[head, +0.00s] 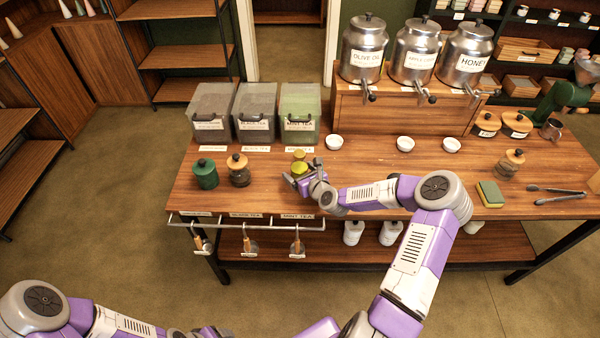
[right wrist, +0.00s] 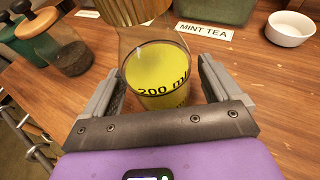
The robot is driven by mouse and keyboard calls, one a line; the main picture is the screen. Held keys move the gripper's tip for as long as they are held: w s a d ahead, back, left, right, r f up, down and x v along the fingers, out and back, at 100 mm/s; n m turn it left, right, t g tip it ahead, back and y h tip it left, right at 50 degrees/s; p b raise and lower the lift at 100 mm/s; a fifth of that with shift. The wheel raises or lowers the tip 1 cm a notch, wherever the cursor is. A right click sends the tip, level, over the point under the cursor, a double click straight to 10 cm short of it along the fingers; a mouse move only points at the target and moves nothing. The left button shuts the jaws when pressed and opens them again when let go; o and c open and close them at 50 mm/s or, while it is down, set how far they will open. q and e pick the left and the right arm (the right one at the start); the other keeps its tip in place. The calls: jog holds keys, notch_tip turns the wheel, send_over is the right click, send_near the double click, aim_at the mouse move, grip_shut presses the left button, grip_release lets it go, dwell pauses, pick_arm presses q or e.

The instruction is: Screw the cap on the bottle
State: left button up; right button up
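A clear round vessel marked "200 ml" (right wrist: 160,78), with yellow-green contents, stands between the fingers of my right gripper (right wrist: 160,88) in the right wrist view. Gaps show between it and both fingers, so the gripper looks open around it. In the head view my right gripper (head: 300,180) is at the table's front middle, beside the yellow-green top (head: 299,168). A wooden cap-like piece (right wrist: 132,8) shows just behind, cut off by the frame; I cannot tell whether it is seated on glass. My left arm is low at the left of the head view, its fingers out of frame.
A green jar (head: 205,174) and a wood-lidded jar (head: 238,170) stand to the left. Tea bins (head: 256,113) and white bowls (head: 334,142) are behind. A sponge (head: 490,194) and tongs (head: 556,190) lie at the right. Scoops (head: 250,243) hang from the front rail.

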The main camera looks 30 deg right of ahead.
jog(key=shift+r, duration=0.2)
jog(key=p+v, duration=0.2)
jog(key=v, duration=1)
jog(key=shift+p, duration=0.3)
jog(key=a+f+n+y, duration=0.1)
jog(key=a+n, duration=0.1)
jog(key=a, duration=0.1)
jog(key=a+f+n+g, duration=0.1)
jog(key=a+f+n, duration=0.1)
jog(key=a, duration=0.1)
jog(key=a+f+n+g+y, duration=0.1)
jog(key=a+f+n, duration=0.1)
jog(key=a, duration=0.1)
jog(key=shift+s+f+y, duration=0.2)
jog(key=shift+s+y, duration=0.1)
jog(key=s+a+f+n+g+y, duration=0.3)
jog(key=s+a+f+n+g, duration=0.3)
jog(key=a+n, duration=0.4)
jog(key=s+a+f+n+g, duration=0.2)
jog(key=s+a+f+n, duration=0.1)
jog(key=s+n, duration=0.3)
jog(key=s+a+f+n+g+h, duration=0.1)
jog(key=s+a+f+n+g, duration=0.2)
jog(key=s+n, duration=0.3)
jog(key=shift+s+f+n+g, duration=0.35)
jog(key=shift+f+n, duration=0.4)
jog(key=shift+n, duration=1.95)
